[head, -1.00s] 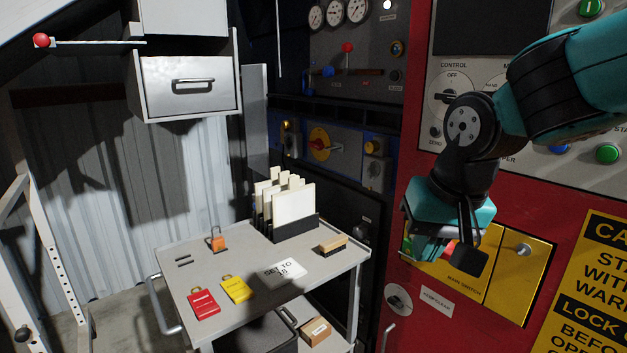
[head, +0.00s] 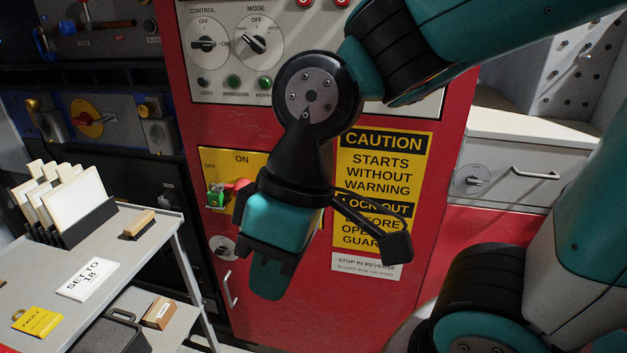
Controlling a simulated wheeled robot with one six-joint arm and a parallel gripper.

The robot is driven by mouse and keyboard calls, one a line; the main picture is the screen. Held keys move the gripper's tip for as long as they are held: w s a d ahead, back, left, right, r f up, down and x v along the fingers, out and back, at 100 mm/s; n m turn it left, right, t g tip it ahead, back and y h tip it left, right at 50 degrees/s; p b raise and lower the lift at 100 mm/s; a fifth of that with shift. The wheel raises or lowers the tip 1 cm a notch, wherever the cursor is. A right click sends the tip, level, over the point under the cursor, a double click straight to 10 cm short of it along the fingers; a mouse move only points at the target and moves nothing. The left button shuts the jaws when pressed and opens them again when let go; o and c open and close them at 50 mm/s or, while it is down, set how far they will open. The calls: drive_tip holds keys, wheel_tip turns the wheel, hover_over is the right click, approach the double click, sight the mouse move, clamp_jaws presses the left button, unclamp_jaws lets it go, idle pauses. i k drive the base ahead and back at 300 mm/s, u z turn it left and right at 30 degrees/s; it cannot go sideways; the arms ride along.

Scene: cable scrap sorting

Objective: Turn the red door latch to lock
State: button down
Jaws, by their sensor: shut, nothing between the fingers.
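A round grey latch plate (head: 222,247) is on the red cabinet door (head: 290,318), below the yellow switch panel and above a slim vertical handle (head: 228,288). Its turning piece is too small for me to read its setting, and my gripper hides the area to its right. My gripper (head: 268,279) points downward in front of the red door, right of the latch plate. It is shut and empty, apart from the latch in the picture. I cannot tell how far in front of the door it is.
A yellow main switch panel (head: 222,166) with a red knob (head: 241,185) and a green padlock-like piece (head: 216,196) sits above the latch. A caution sign (head: 385,170) is to the right. A grey cart (head: 130,265) stands at left, close to the door.

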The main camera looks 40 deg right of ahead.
sight(222, 249)
drive_tip(key=k, duration=1.3)
drive_tip(key=u, duration=0.85)
drive_tip(key=i, duration=1.6)
drive_tip(key=z, duration=0.85)
